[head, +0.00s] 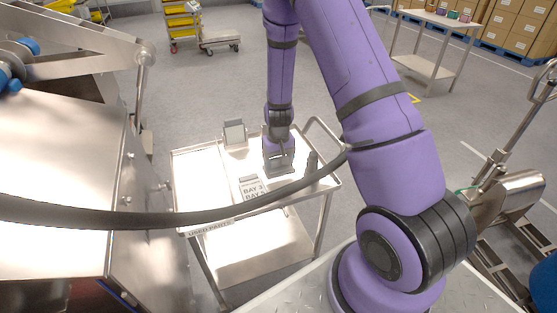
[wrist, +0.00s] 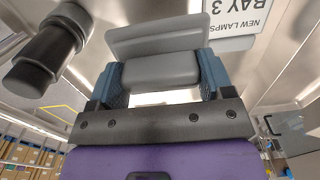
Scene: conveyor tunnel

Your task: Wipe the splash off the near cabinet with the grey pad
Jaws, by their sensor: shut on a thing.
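My gripper (head: 279,152) is low over the steel cart (head: 222,234), shut on the grey pad (head: 279,170). In the wrist view the pad (wrist: 158,38) has a grey block held between the two blue-lined fingers (wrist: 160,78), with a wider grey slab beyond. I cannot tell whether the pad touches the cart top. The steel cabinet (head: 60,160) nearest me fills the left of the head view, with a bright, glaring face. No splash can be made out on it.
On the cart are a bay card (head: 251,188), a grey boxy device (head: 234,133) and a dark cylinder (head: 312,160). A dark curved strip (head: 180,219) crosses the foreground. A pallet-jack-like machine (head: 510,190) stands at right. Open floor lies behind the cart.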

